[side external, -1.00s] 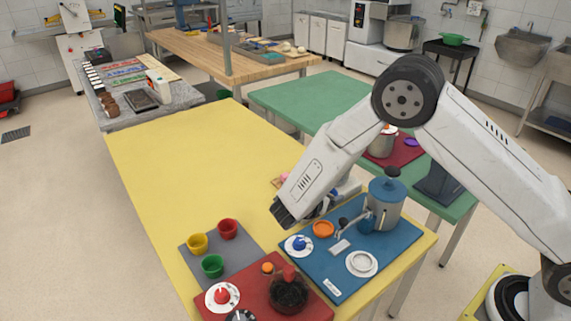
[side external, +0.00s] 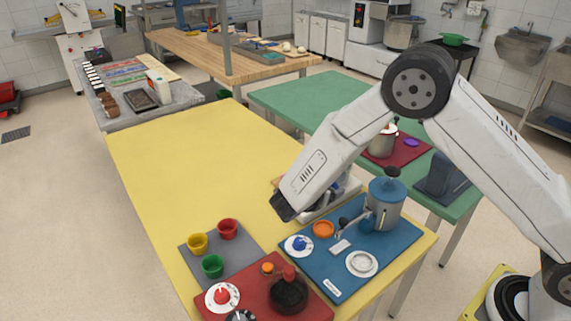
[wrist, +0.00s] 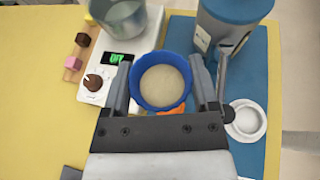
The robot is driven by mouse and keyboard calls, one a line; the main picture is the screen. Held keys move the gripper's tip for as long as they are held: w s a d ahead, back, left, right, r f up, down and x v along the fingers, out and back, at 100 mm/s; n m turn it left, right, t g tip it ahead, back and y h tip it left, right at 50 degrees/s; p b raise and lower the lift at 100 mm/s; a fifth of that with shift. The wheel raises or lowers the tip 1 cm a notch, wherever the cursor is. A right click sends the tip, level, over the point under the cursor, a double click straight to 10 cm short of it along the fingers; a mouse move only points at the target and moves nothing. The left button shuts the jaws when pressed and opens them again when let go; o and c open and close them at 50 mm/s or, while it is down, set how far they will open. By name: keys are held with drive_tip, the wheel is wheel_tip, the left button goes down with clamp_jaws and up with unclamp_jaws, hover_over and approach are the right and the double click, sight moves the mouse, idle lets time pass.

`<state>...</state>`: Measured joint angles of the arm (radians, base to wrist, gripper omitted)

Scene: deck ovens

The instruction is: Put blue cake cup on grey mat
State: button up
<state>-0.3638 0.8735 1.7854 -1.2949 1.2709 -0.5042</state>
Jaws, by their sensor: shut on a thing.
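The blue cake cup (wrist: 142,92), filled with pale batter, is between the two fingers of my gripper (wrist: 161,88) in the wrist view. My gripper is shut on the cup, which looks upright. In the side view my arm hides the fingers and the cup. The grey mat (side external: 238,262) lies on the yellow table at the lower left of the side view. It bears a yellow cup (side external: 197,244), a red cup (side external: 228,229) and a green cup (side external: 212,266). Part of its surface is bare.
A red mat (side external: 250,290) adjoins the grey mat. A scale (wrist: 92,92) with a metal bowl (wrist: 120,20) stands beside the cup. The yellow table's far part is clear.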

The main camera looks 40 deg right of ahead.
drive_tip(key=shift+s+d+r+m+g, duration=0.1)
drive_tip(key=shift+s+r+m+g, duration=0.35)
drive_tip(key=shift+r, duration=0.75)
drive_tip(key=shift+s+a+r+m+g, duration=0.15)
drive_tip(key=shift+r+m+g, duration=0.35)
drive_tip(key=shift+r, duration=0.7)
drive_tip(key=shift+s+d+r+m+g, duration=0.15)
drive_tip(key=shift+s+r+m+g, duration=0.35)
drive_tip(key=shift+r, duration=0.7)
drive_tip(key=s+a+f+m+g+y, duration=0.25)
drive_tip(key=s+f+m+g, duration=0.2)
drive_tip(key=m+g, duration=0.35)
drive_tip(key=a+f+m+g+y, duration=0.1)
drive_tip(key=a+m+g+y, duration=0.4)
drive_tip(key=a+m+y, duration=0.8)
drive_tip(key=w+a+r+m+t+y, duration=0.35)
drive_tip(key=w+m+t+y, duration=0.2)
drive_tip(key=w+m, duration=0.2)
drive_tip(key=w+a+r+m+t+y, duration=0.2)
drive_tip(key=w+r+m+t+y, duration=0.2)
drive_tip(key=w+m+t+y, duration=0.25)
wheel_tip(320, 180, down, 12)
drive_tip(key=s+m+h, duration=0.1)
drive_tip(key=shift+a+r, duration=0.2)
drive_tip(key=shift+f+t, duration=0.1)
drive_tip(key=shift+t, duration=0.15)
